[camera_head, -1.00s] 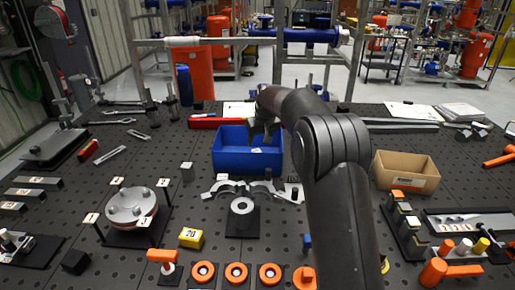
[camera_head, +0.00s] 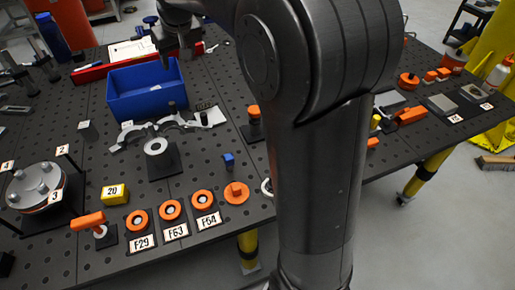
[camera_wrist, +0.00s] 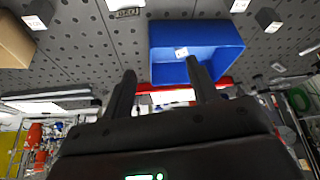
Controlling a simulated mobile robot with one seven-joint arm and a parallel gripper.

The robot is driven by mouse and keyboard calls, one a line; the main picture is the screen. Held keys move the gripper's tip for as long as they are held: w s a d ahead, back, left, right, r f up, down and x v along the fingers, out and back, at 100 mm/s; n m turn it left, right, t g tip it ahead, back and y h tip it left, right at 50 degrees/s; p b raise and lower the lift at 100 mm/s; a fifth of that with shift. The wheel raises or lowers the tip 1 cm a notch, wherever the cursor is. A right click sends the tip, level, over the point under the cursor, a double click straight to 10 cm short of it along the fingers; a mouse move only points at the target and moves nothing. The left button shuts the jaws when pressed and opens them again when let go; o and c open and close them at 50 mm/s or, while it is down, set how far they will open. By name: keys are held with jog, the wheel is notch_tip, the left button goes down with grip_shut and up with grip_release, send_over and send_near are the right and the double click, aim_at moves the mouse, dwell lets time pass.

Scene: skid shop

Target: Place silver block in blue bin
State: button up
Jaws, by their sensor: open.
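The blue bin (camera_head: 150,106) stands on the dark perforated table, left of my arm in the head view; it also shows in the wrist view (camera_wrist: 215,72). A small pale labelled patch lies inside the bin; I cannot tell whether it is the top of the silver block or only a tag. A small grey cube with a label (camera_head: 87,130) stands on the table left of the bin. My gripper (camera_head: 180,52) is above the bin's far right part. Its two fingers (camera_wrist: 161,66) are apart with nothing between them.
A grey clamp-like part (camera_head: 157,146) lies in front of the bin. A yellow block (camera_head: 115,194) and several orange rings (camera_head: 170,210) line the front edge. A red bar (camera_head: 90,73) lies behind the bin. A cardboard box (camera_wrist: 14,42) shows in the wrist view.

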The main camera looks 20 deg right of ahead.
jog(key=s+d+r+m, duration=0.1)
jog(key=s+d, duration=0.2)
jog(key=s, duration=0.6)
jog(key=s+d+r, duration=0.1)
jog(key=s+d, duration=0.2)
jog(key=s, duration=0.5)
jog(key=s+d+f, duration=0.1)
jog(key=s+f, duration=0.1)
jog(key=s, duration=0.3)
jog(key=s+d+f+m, duration=0.1)
jog(key=s+f, duration=0.1)
jog(key=s, duration=0.4)
jog(key=s+f+m+t+h, duration=0.1)
jog(key=s+f, duration=0.2)
jog(key=s, duration=0.2)
jog(key=shift+s+d, duration=0.35)
jog(key=shift+d, duration=0.05)
